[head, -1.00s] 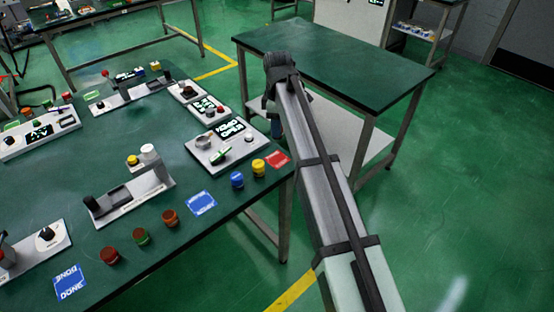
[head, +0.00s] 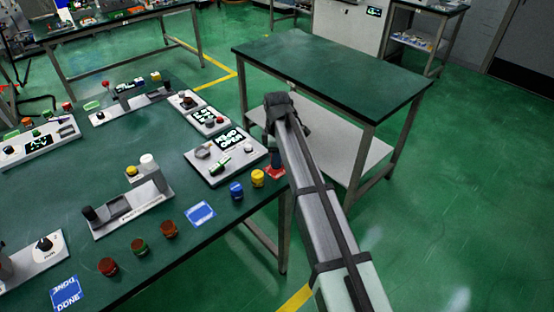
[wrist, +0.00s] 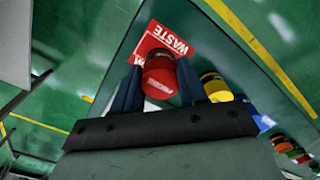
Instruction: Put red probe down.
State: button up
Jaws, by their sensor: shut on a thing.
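My gripper (wrist: 158,82) is shut on the red probe (wrist: 160,75), a short red cylinder with a dark red top, in the wrist view. One dark finger lies on each side of it. The red card marked WASTE (wrist: 160,42) shows just beyond the probe, partly covered by it. In the head view my gripper (head: 275,157) is over the table's right corner, and a bit of the red card (head: 273,174) shows below it. The probe cannot be made out clearly there. I cannot tell whether it touches the card.
A yellow probe (head: 257,178) and a blue probe (head: 237,190) stand close to the left of the card. A panel with a display (head: 222,153) lies behind them. The green table's (head: 220,228) right edge is near; an empty green-topped table (head: 335,70) stands beyond.

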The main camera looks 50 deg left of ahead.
jog(key=shift+f, duration=0.85)
jog(key=shift+f, duration=0.1)
jog(key=o, duration=1.1)
jog(key=shift+o, duration=0.2)
notch_tip(320, 180, up, 12)
